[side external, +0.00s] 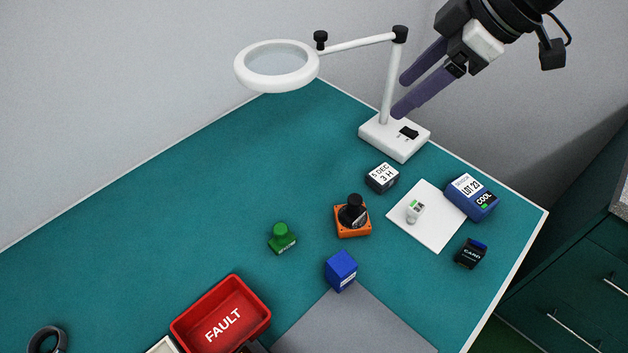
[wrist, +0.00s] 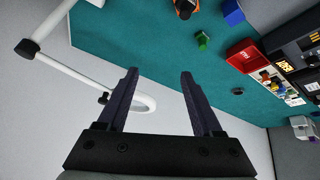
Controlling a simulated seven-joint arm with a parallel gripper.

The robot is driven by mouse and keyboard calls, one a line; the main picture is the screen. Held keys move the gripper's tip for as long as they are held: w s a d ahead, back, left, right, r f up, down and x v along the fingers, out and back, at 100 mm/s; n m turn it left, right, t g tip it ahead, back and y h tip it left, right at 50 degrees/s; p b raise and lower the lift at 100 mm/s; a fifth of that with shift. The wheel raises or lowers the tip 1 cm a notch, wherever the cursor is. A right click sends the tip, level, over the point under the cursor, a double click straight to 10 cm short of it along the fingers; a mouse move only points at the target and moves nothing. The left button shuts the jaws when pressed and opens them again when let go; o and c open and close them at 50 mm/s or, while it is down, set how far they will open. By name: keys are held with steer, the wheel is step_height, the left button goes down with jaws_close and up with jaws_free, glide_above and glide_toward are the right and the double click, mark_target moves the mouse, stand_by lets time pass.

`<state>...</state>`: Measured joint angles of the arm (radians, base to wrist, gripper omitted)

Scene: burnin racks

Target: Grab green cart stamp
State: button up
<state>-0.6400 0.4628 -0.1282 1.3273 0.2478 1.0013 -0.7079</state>
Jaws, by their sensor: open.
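The green stamp (side external: 282,239) stands upright on the teal table, left of the orange-based stamp (side external: 353,220) with a black knob. The green stamp also shows small in the wrist view (wrist: 202,40), beyond my fingertips and a little above them in the picture. My gripper (side external: 398,97) is high at the upper right of the side view, near the lamp's post. Its two purple-grey fingers are spread with nothing between them; they also show in the wrist view (wrist: 160,75). My gripper is well apart from the green stamp.
A white magnifier lamp (side external: 395,138) stands at the back, its ring (side external: 277,66) over the table. A blue block (side external: 341,271), a red FAULT bin (side external: 220,313), a date block (side external: 382,178), a white card (side external: 440,232), a blue box (side external: 471,197) and a black block (side external: 471,253) surround the stamps.

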steer(key=s+a+f+n+g, duration=0.1)
steer(key=s+a+f, duration=0.1)
steer(key=a+f, duration=0.55)
steer(key=n+g, duration=0.1)
steer(key=g, duration=0.1)
glide_toward(281, 228)
steer(key=shift+h, duration=0.4)
steer(key=x, duration=0.4)
steer(key=shift+s+a+f, duration=0.15)
steer(key=shift+s+a, duration=0.05)
steer(key=shift+w+a+x, duration=0.1)
steer(key=shift+x, duration=1.4)
steer(key=shift+w+a+x, duration=0.1)
steer(key=shift+w+x, duration=0.05)
steer(key=shift+x, duration=1.35)
jaws_close()
